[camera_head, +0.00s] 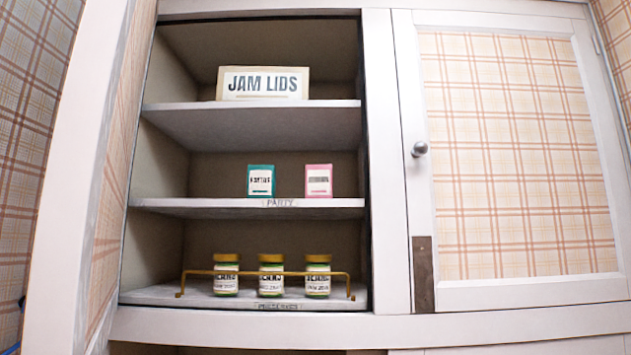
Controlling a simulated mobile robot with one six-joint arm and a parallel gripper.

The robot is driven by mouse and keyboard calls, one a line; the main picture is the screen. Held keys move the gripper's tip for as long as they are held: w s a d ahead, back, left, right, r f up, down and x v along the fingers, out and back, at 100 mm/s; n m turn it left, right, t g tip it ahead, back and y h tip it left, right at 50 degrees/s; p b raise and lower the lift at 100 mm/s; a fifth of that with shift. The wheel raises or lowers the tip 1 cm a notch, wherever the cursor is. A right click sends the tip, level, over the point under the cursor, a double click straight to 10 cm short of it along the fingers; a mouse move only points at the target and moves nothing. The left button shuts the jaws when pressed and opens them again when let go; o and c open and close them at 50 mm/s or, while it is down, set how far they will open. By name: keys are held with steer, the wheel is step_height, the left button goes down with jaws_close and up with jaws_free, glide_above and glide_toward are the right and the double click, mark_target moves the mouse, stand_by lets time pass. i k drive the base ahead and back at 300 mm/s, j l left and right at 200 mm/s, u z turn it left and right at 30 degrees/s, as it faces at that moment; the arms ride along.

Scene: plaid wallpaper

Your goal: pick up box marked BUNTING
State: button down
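Two small boxes stand upright on the middle shelf (225,206), which carries a label that seems to read PARTY. The left one is a teal box (261,181) with a white label. The right one is a pink box (319,180) with a white label. The print on both labels is too small and blurred to read surely, so I cannot tell which one is marked BUNTING. A gap separates the two boxes. My gripper is not in view.
A JAM LIDS box (263,83) stands on the top shelf (250,122). Several green jars with gold lids (271,274) stand on the bottom shelf behind a brass rail (342,275). A plaid cupboard door (515,155) is closed at right. The middle shelf's left part is clear.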

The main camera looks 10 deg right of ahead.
mark_target(262, 184)
steer(key=i+l+u, duration=0.15)
steer(key=i+u, duration=0.3)
steer(key=i+l+u, duration=0.2)
steer(key=u, duration=0.25)
steer(key=l, duration=0.1)
